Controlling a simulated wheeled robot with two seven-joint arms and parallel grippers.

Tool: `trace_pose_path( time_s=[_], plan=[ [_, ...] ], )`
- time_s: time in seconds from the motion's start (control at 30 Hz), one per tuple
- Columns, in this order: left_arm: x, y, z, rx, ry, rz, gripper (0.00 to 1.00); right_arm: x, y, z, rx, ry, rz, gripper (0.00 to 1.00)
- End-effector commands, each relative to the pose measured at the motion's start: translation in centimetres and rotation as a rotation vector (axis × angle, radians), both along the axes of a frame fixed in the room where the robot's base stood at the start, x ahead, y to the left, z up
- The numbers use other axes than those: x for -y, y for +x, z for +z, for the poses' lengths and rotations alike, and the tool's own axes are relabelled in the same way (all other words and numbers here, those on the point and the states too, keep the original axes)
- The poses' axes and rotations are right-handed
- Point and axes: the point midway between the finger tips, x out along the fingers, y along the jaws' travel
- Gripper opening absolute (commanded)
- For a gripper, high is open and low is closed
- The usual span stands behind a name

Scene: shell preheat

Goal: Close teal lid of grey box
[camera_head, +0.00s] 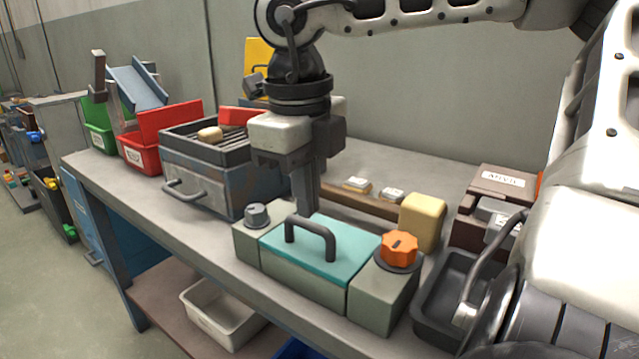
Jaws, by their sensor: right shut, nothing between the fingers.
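The grey-green box (302,281) stands near the front edge of the workbench. Its teal lid (345,253) lies flat on top, level with the box's top, and looks closed. A dark arched handle (311,232) stands on the lid. A grey knob (257,214) is on the box's left end and an orange knob (399,247) on its right end. My right gripper (306,208) points down with its fingers together and empty, just behind the lid's back edge. Its fingertips are partly hidden behind the box and handle. My left gripper is not in view.
A grey metal box with a grill (205,180) stands left of my gripper. Red bins (140,155) are farther left. A yellow block (422,220) stands behind the orange knob, and a dark tray (440,300) lies right of the box. A white bin (215,318) sits on the shelf below.

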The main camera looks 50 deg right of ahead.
Motion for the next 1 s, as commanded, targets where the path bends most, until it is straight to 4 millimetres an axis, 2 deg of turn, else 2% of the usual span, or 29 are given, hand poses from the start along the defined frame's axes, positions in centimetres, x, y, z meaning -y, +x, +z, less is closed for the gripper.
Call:
trace_pose_path(
  time_s=[0.03,0.1,0.3,0.5,0.87,0.93,1.0],
  plan=[
    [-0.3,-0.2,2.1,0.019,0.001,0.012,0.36,0.2,0.0,1.8,0.001,0.001,-0.002,0.00],
    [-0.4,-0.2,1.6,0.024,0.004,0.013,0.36,-1.3,0.0,1.9,-0.001,-0.005,0.003,0.00],
    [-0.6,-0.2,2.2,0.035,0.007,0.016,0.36,-5.5,-0.1,3.9,0.000,-0.005,0.000,0.00],
    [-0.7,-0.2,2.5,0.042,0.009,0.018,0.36,-8.0,-0.2,5.1,0.000,-0.003,-0.001,0.00],
    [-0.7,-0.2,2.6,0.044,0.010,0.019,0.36,-8.8,-0.2,5.4,0.000,0.002,-0.001,0.00],
    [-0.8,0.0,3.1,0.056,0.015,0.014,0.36,-8.8,0.0,5.4,0.005,0.028,-0.007,0.00],
    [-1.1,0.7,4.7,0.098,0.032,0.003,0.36,-8.9,0.6,5.5,0.016,0.106,-0.025,0.00]
  ],
)
